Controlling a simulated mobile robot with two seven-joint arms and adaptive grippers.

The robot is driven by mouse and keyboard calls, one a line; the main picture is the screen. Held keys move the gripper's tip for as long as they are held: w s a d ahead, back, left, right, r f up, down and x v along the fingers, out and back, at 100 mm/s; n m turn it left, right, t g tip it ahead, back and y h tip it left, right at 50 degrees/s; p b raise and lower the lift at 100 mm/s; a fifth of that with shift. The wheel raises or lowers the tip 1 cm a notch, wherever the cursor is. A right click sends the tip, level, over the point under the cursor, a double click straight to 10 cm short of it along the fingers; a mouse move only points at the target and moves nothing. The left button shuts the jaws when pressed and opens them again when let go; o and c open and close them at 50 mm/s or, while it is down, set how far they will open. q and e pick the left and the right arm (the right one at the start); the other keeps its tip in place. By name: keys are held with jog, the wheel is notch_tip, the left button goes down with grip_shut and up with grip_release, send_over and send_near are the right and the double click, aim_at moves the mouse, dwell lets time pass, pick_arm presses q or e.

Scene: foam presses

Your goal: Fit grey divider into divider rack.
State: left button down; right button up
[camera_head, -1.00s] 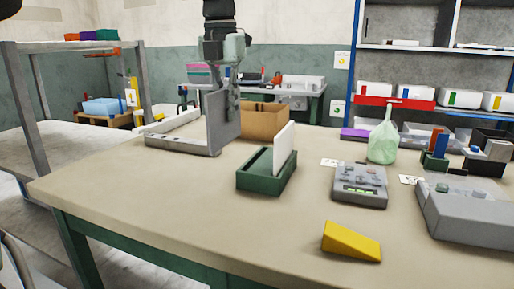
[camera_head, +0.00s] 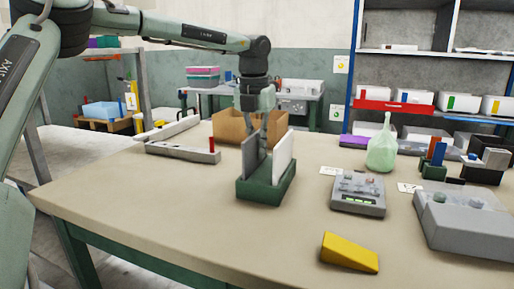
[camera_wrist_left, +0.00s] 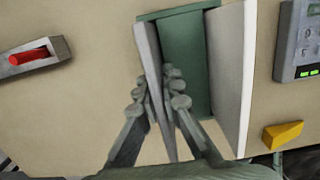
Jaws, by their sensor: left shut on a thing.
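The grey divider (camera_head: 249,155) stands near upright at the left side of the green divider rack (camera_head: 262,193). My left gripper (camera_head: 263,140) is shut on it from above. A white divider (camera_head: 284,158) stands along the rack's right side. In the left wrist view, the grey divider (camera_wrist_left: 148,62) lies over the left edge of the rack (camera_wrist_left: 186,50), slightly askew to it, with the fingertips (camera_wrist_left: 162,92) pinching it. The white divider (camera_wrist_left: 240,80) is at the right. I cannot tell whether the grey divider's lower edge is seated. My right gripper is out of view.
A grey frame with a red peg (camera_head: 190,152) is left of the rack, and a cardboard box (camera_head: 228,128) behind. A grey control box (camera_head: 358,193), green bottle (camera_head: 382,150) and yellow wedge (camera_head: 349,252) stand to the right. The table front is clear.

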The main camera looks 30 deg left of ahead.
pick_arm(q)
jog(key=shift+f, duration=0.1)
jog(key=shift+f, duration=0.1)
jog(key=c, duration=1.7)
grip_release()
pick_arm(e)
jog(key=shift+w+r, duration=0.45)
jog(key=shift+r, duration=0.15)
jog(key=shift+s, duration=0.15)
pick_arm(q)
notch_tip(320, 180, up, 2)
jog(key=shift+r, duration=0.1)
jog(key=r, duration=0.6)
jog(key=s+r, duration=0.1)
jog(key=r, duration=0.2)
jog(key=shift+s+d+r, duration=0.1)
jog(key=shift+d+r, duration=0.05)
jog(key=shift+r, duration=0.45)
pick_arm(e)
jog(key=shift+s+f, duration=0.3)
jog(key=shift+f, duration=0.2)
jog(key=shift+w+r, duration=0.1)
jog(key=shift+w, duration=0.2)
